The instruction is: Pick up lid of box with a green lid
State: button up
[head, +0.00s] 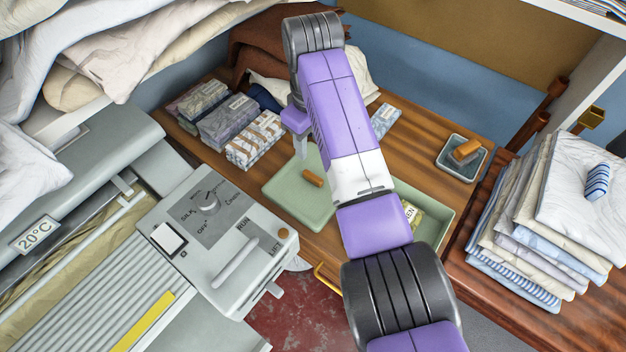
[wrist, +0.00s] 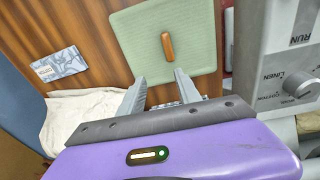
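The green lid (head: 282,203) lies flat on the wooden table, with a small orange-brown handle (head: 313,179) on top. In the wrist view the lid (wrist: 135,30) and its upright-running handle (wrist: 167,46) show clearly just beyond my fingertips. A pale green open box (head: 436,232) with a label inside stands to the right of the lid; my arm hides the part between them. My gripper (wrist: 160,77) is open and empty, its two fingers apart near the lid's edge, short of the handle. In the head view my arm partly hides the gripper.
A small blue-grey tray (head: 483,168) with an orange-brown block is at the right. Several labelled cloth bundles (head: 228,122) lie at the back left. Folded linen (head: 530,220) is stacked at the right. The ironer's control box (head: 215,245) stands close to the lid's left.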

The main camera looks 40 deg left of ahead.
aim_at(313, 176)
jog(key=shift+s+d+f+g+h, duration=0.15)
jog(key=shift+s+d+g+h, duration=0.25)
jog(key=shift+s+d, duration=0.45)
jog(key=shift+n, duration=0.3)
jog(key=shift+s+d+f+p, duration=0.1)
jog(key=shift+f+p, duration=0.15)
jog(key=shift+f, duration=1.7)
jog(key=shift+d+f+p, duration=0.1)
jog(key=shift+f+p, duration=0.1)
jog(key=shift+f, duration=1.7)
grip_shut()
